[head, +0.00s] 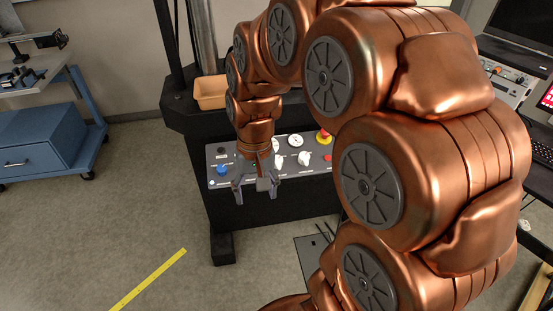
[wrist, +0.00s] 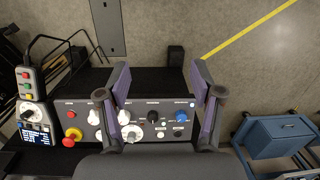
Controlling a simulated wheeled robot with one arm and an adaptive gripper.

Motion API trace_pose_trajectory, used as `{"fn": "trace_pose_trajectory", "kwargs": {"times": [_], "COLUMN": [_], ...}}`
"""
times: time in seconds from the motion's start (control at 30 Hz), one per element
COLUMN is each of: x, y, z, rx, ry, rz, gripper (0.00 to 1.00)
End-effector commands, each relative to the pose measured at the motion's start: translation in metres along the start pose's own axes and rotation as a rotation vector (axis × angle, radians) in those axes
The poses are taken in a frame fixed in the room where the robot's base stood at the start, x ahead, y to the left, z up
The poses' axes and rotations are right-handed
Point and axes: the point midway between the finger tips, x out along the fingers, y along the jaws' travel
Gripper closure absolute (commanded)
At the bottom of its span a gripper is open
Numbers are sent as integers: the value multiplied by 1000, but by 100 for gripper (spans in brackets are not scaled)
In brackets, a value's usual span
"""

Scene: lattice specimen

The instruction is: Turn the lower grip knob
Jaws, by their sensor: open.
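The control panel (head: 250,182) is a light grey plate on the black machine, with several knobs and buttons. Two white knobs stand on its lower row, one (head: 279,162) nearer my gripper and one (head: 305,158) to its right. Labels are too small to read, so I cannot tell which is the lower grip knob. White knobs also show in the wrist view (wrist: 95,117), left of the fingers. My gripper (head: 256,186) is open and empty, over the panel's left-middle part. In the wrist view its fingers (wrist: 160,82) spread wide, with a black knob (wrist: 153,116) between them.
A blue knob (head: 222,170) is at the left. An orange bin (head: 210,92) rests on the machine. A blue cabinet (head: 40,140) stands far left; the floor between is clear.

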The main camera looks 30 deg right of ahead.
Motion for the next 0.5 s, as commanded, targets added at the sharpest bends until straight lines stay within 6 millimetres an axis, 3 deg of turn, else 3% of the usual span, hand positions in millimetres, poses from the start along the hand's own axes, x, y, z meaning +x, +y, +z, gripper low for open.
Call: {"fn": "trace_pose_trajectory", "kwargs": {"times": [0.1,0.27,0.5], "x": [3,10,31], "y": [6,20,54], "z": [-42,-95,-168], "rx": [81,189,363], "ry": [16,44,77], "rz": [-20,-46,-81], "gripper": [34,34,34]}}
